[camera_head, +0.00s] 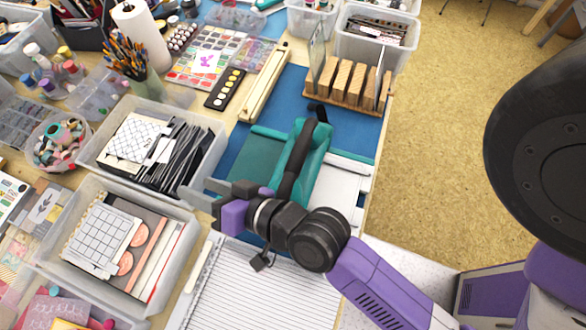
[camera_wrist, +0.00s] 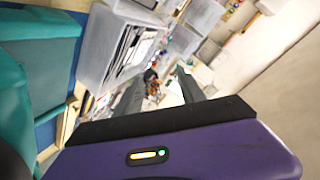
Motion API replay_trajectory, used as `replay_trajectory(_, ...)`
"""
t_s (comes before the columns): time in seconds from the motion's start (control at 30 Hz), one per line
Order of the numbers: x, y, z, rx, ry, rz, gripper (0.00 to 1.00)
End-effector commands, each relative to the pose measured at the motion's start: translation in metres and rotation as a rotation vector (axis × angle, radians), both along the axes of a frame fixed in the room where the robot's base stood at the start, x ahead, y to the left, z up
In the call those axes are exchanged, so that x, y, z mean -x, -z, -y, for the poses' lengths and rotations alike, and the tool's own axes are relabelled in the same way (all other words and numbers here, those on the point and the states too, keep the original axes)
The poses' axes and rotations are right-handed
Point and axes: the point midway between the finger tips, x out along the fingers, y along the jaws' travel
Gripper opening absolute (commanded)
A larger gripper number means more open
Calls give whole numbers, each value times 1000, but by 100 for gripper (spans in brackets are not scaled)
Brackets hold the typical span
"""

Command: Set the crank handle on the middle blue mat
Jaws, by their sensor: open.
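A teal machine (camera_head: 312,165) stands on a blue mat (camera_head: 290,100) right of the table's middle. A dark, curved bar with a black end (camera_head: 303,145) lies along its top; it looks like the crank handle, but I cannot tell whether it is a separate part. My gripper (camera_head: 200,193) is left of the machine's near end, pointing left toward a clear bin. In the wrist view its two dark fingers (camera_wrist: 158,92) are apart with nothing between them, and the teal machine (camera_wrist: 40,60) fills the left edge.
Clear bins of papers (camera_head: 205,160) and cards (camera_head: 185,235) stand left of my gripper. A wooden rack of blocks (camera_head: 345,98) stands on the mat's far right. A lined white pad (camera_head: 255,295) lies in front. Another blue mat (camera_head: 257,22) lies at the back.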

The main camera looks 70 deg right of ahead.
Motion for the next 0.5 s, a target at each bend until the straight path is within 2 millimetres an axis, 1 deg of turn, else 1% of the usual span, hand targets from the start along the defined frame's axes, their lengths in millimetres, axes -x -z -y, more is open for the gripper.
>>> replay_trajectory(0.03, 29, 9, -5, 44, -4, -24, 47)
replay_trajectory(0.13, 78, 16, 0, 165, -14, -46, 47)
replay_trajectory(0.2, 108, 16, 7, 257, -32, -54, 47)
replay_trajectory(0.3, 144, 11, 16, 379, -73, -57, 47)
replay_trajectory(0.4, 173, 2, 25, 496, -124, -48, 47)
replay_trajectory(0.5, 194, -10, 34, 601, -181, -30, 47)
